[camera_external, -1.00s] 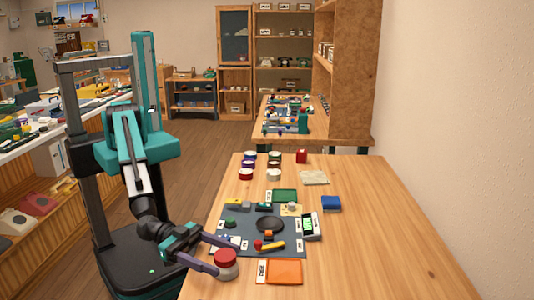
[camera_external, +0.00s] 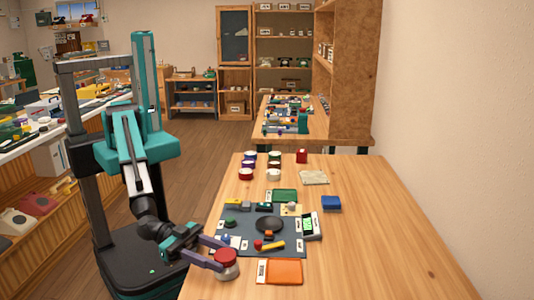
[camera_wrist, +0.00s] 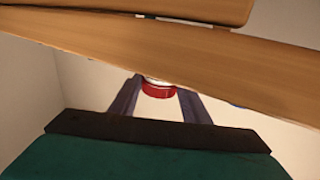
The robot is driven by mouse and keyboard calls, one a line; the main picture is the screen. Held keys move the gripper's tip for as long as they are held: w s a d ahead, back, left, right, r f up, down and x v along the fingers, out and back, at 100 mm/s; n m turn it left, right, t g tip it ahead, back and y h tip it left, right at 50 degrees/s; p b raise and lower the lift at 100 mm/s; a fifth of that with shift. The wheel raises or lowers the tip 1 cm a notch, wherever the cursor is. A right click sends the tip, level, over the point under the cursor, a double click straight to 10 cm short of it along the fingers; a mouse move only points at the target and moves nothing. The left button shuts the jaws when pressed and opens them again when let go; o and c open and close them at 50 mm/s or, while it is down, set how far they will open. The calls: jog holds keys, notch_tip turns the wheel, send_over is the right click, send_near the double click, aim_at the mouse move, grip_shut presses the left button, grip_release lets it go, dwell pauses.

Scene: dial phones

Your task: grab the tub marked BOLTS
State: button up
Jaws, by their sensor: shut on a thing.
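A round pale tub with a red lid (camera_external: 226,257) stands upright at the near left edge of the wooden table. My gripper (camera_external: 227,258) is shut on this tub, its two purple-grey fingers against the sides. In the wrist view the red-lidded tub (camera_wrist: 158,87) shows between the fingers, partly cut off by a wooden band above. No wording on this tub can be read, so I cannot tell whether it says BOLTS. Several other small tubs (camera_external: 246,174) with red, dark and pale lids stand in two columns farther back; their labels are unreadable.
A grey mat (camera_external: 233,240) with phone parts lies just beyond my gripper. An orange tray (camera_external: 284,272) is to its right, a green tray (camera_external: 284,196) behind the mat. The table's right side is clear.

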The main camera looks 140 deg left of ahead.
aim_at(218, 252)
jog(key=shift+r, duration=0.7)
jog(key=shift+c, duration=0.5)
notch_tip(218, 252, up, 2)
jog(key=shift+r, duration=0.1)
jog(key=s, duration=0.9)
jog(key=s+a+r, duration=0.1)
jog(key=s, duration=0.3)
jog(key=shift+s+a+r, duration=0.1)
jog(key=shift+s, duration=0.2)
jog(key=shift+r+p, duration=0.15)
jog(key=shift+p, duration=0.85)
jog(key=shift+s+p, duration=0.15)
jog(key=shift+p, duration=0.65)
jog(key=s+p, duration=0.1)
jog(key=p, duration=0.4)
jog(key=shift+s, duration=0.1)
jog(key=shift+s+p, duration=0.4)
jog(key=shift+p, duration=0.5)
